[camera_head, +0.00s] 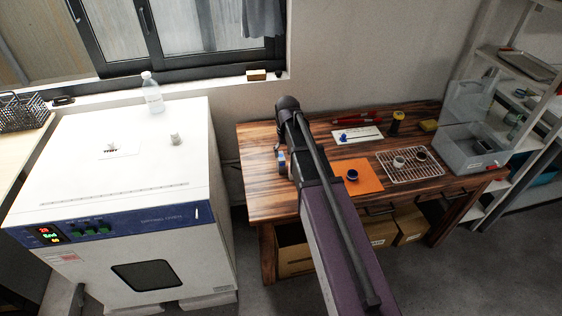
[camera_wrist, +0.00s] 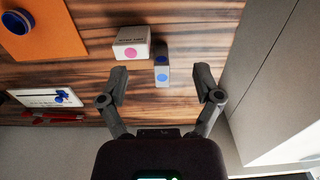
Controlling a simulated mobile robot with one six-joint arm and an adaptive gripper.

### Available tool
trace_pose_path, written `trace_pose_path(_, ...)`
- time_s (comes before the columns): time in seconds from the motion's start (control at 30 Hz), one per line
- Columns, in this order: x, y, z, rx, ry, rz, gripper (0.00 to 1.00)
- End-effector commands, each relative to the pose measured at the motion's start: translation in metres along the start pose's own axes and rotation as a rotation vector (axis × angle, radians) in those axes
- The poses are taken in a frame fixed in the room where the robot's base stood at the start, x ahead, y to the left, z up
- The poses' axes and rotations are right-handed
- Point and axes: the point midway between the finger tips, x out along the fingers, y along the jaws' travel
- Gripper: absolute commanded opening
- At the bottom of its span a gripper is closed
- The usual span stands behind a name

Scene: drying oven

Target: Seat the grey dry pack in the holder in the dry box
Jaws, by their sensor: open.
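The wrist view shows a small grey box with blue dots (camera_wrist: 163,63), seemingly the grey dry pack, standing on the wooden table. My gripper (camera_wrist: 162,84) is open and empty, its fingers apart on either side of the pack's near end in that view; I cannot tell the height gap. A white box with a pink dot (camera_wrist: 131,44) stands close to the pack's left. In the head view, a small blue-and-white item (camera_head: 281,160) shows beside my arm, which hides the gripper. The grey dry box (camera_head: 463,150) stands at the table's right end, lid (camera_head: 468,103) raised. Its holder is not clear.
An orange mat (camera_head: 370,186) with a dark blue round item (camera_head: 352,175), a wire rack (camera_head: 425,175) with small pots, a white card (camera_head: 350,135) and a dark jar (camera_head: 397,121) lie between my arm and the dry box. The drying oven (camera_head: 110,200) stands left, shelves (camera_head: 520,100) right.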

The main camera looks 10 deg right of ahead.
Motion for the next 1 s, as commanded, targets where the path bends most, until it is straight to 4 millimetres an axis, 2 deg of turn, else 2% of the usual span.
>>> trace_pose_path(0.03, -0.006, 0.001, -0.032, 0.0, 0.0, 0.0, 0.83)
trace_pose_path(0.1, -0.009, 0.002, -0.057, 0.0, 0.0, 0.0, 0.83)
trace_pose_path(0.2, -0.012, 0.003, -0.084, 0.0, 0.0, 0.0, 0.83)
trace_pose_path(0.3, -0.014, 0.004, -0.1, 0.0, 0.0, 0.0, 0.83)
trace_pose_path(0.43, -0.015, 0.004, -0.108, 0.0, 0.0, 0.0, 0.83)
trace_pose_path(0.8, -0.014, 0.004, -0.107, 0.0, 0.0, 0.0, 0.83)
trace_pose_path(1.0, -0.006, 0.004, -0.107, 0.0, 0.0, 0.0, 0.83)
